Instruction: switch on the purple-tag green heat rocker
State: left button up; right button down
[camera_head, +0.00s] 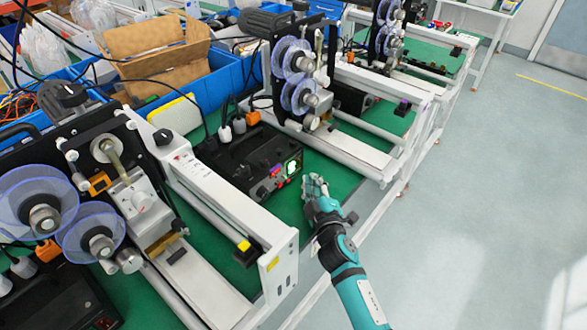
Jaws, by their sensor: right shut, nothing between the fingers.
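A purple tag (402,107) sits on the end of the white frame of the second coder machine (345,140). A black control box (245,160) stands on the green mat left of that machine. My left gripper is not in view.
The near coder machine (225,205) with a yellow tag (243,246) on its frame stands left of my right arm. Blue bins (226,76) and a cardboard box (150,50) lie behind. More coder machines stand farther back. The grey floor at right is clear.

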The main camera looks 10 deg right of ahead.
jog(key=shift+s+d+r+p, duration=0.2)
jog(key=shift+s+d, duration=0.25)
jog(key=shift+s, duration=0.15)
jog(key=shift+s+d+r+p, duration=0.1)
jog(key=shift+s+d+p, duration=0.1)
jog(key=shift+s+d, duration=0.3)
jog(key=shift+s+a, duration=0.1)
